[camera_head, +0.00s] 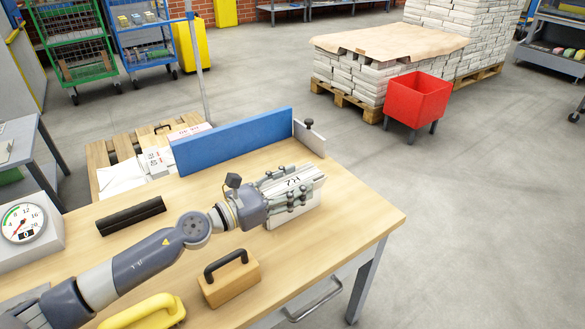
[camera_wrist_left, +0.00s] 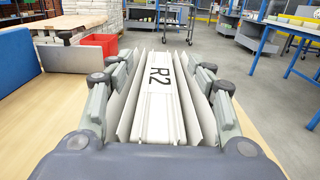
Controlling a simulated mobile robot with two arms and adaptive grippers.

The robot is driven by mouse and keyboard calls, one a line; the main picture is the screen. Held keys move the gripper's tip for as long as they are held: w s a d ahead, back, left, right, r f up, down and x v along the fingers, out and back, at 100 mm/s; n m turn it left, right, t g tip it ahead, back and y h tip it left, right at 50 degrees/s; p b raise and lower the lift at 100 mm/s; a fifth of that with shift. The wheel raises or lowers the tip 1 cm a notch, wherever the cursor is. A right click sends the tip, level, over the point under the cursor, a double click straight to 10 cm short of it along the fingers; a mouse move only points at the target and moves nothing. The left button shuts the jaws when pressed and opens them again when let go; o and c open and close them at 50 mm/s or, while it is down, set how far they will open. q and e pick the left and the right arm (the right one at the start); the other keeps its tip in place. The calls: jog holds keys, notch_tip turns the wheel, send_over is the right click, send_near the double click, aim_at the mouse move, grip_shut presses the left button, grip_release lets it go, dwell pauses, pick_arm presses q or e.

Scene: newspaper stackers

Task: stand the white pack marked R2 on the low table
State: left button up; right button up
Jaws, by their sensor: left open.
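The white pack marked R2 (camera_wrist_left: 160,100) shows in the left wrist view between my fingers, its label facing the camera. In the head view the pack (camera_head: 293,216) stands on the wooden table (camera_head: 350,212), partly hidden by my gripper. My left gripper (camera_head: 293,184) is open around the pack, with fingers on both sides of it. Loose-looking white sheets spread out at its sides in the wrist view. Whether the fingers touch the pack I cannot tell. My right gripper is not in view.
A blue panel (camera_head: 232,142) and a white plate (camera_head: 309,138) stand at the table's back edge. A wooden block with a black handle (camera_head: 228,282), a black bar (camera_head: 131,216), a yellow handle (camera_head: 145,313) and a dial scale (camera_head: 26,226) surround my arm. The table's right end is clear.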

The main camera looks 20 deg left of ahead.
pick_arm(q)
jog(key=shift+d+r, duration=0.1)
jog(key=shift+r, duration=1.85)
jog(key=shift+a+r, duration=0.2)
jog(key=shift+r, duration=2.65)
jog(key=shift+r, duration=0.15)
